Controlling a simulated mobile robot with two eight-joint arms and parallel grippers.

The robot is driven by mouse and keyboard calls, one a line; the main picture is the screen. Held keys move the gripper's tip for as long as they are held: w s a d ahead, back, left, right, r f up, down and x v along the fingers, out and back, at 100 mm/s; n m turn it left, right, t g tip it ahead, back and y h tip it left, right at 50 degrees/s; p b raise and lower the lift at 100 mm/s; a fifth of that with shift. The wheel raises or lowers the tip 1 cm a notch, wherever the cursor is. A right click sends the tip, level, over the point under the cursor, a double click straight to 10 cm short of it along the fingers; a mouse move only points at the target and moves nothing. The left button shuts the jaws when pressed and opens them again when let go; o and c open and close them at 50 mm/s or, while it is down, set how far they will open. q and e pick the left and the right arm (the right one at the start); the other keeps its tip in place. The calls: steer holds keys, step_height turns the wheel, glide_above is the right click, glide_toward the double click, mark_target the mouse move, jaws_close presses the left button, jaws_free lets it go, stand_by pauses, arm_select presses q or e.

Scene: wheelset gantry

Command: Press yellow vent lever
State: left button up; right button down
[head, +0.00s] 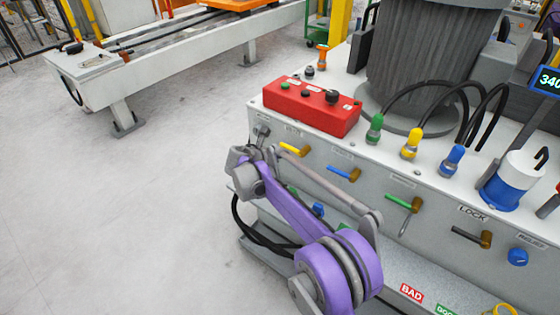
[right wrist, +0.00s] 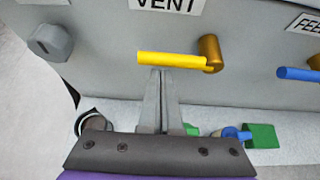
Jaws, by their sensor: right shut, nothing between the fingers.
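The yellow vent lever (right wrist: 172,58) lies level below the VENT label in the right wrist view, its brass hub (right wrist: 210,53) at its right end. In the head view the yellow vent lever (head: 289,147) shows on the machine's front panel, just past my purple arm. My right gripper (right wrist: 160,72) is shut and empty. Its fingertips show at the lever's lower edge, near the middle of the bar; I cannot tell whether they touch it. In the head view the fingers are hard to make out beside the wrist. My left gripper is not in view.
A blue lever (head: 341,173), a green lever (head: 398,202) and a black lever (head: 470,235) sit further right on the panel. A grey knob (right wrist: 50,42) is left of the vent lever. A red control box (head: 311,106) stands on top. Floor at left is clear.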

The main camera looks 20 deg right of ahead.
steer(key=shift+r, duration=0.15)
stand_by(0.3)
steer(key=shift+r+m+t+p, duration=0.2)
steer(key=shift+m+t+p, duration=0.1)
steer(key=shift+m+t, duration=0.2)
